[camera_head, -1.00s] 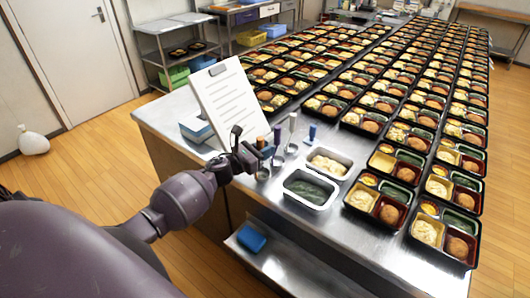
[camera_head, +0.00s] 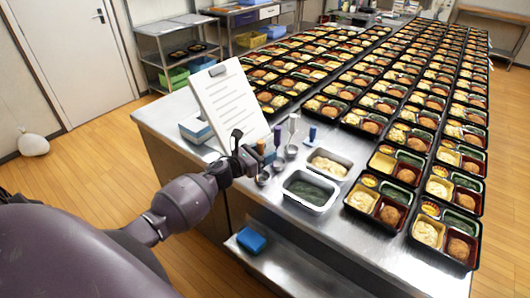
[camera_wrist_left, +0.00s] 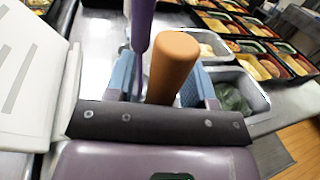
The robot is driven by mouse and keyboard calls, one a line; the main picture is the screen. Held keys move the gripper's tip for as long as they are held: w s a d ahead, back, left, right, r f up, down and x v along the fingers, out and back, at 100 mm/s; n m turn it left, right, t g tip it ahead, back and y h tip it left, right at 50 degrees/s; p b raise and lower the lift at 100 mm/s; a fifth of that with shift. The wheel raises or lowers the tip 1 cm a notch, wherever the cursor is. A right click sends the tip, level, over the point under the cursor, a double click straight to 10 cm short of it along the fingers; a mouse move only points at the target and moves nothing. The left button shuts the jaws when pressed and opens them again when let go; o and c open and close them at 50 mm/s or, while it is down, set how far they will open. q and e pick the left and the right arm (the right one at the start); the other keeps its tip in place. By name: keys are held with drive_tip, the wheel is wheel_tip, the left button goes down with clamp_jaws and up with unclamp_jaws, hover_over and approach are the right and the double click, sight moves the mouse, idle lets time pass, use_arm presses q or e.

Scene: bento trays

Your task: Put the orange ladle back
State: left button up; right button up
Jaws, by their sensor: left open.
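The orange ladle stands upright on the metal table, its orange handle (camera_head: 260,147) beside my left gripper (camera_head: 248,157). In the left wrist view the orange handle (camera_wrist_left: 173,66) rises between the two blue-grey finger pads of my left gripper (camera_wrist_left: 160,85). The fingers are open around the handle, and I cannot tell whether either touches it. A purple ladle handle (camera_wrist_left: 142,25) stands just beyond, near the left finger. The orange ladle's bowl (camera_head: 263,179) is partly hidden by the gripper. My right gripper is not in view.
A purple ladle (camera_head: 277,138) and a white-handled ladle (camera_head: 292,124) stand close by. A clipboard (camera_head: 228,103) leans to the left. Steel tubs of green food (camera_head: 309,205) and pale food (camera_head: 343,158) are to the right. Rows of bento trays (camera_head: 380,218) fill the table beyond.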

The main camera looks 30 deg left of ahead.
use_arm(q)
drive_tip(key=b+v, duration=0.1)
drive_tip(key=v, duration=1)
drive_tip(key=s+d+f+m+g+y, duration=0.1)
drive_tip(key=s+d+f+m, duration=0.3)
drive_tip(key=m, duration=0.7)
drive_tip(key=s+d+f+m+g+y, duration=0.2)
drive_tip(key=s+d+f+m+y, duration=0.1)
drive_tip(key=s+m, duration=0.6)
drive_tip(key=s+d+f+m+g+y, duration=0.2)
drive_tip(key=s+d+f+m, duration=0.4)
drive_tip(key=m, duration=0.7)
drive_tip(key=shift+f, duration=0.4)
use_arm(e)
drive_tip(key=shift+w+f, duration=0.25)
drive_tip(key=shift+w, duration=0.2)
use_arm(q)
drive_tip(key=shift+s+d, duration=0.1)
drive_tip(key=shift+s, duration=0.1)
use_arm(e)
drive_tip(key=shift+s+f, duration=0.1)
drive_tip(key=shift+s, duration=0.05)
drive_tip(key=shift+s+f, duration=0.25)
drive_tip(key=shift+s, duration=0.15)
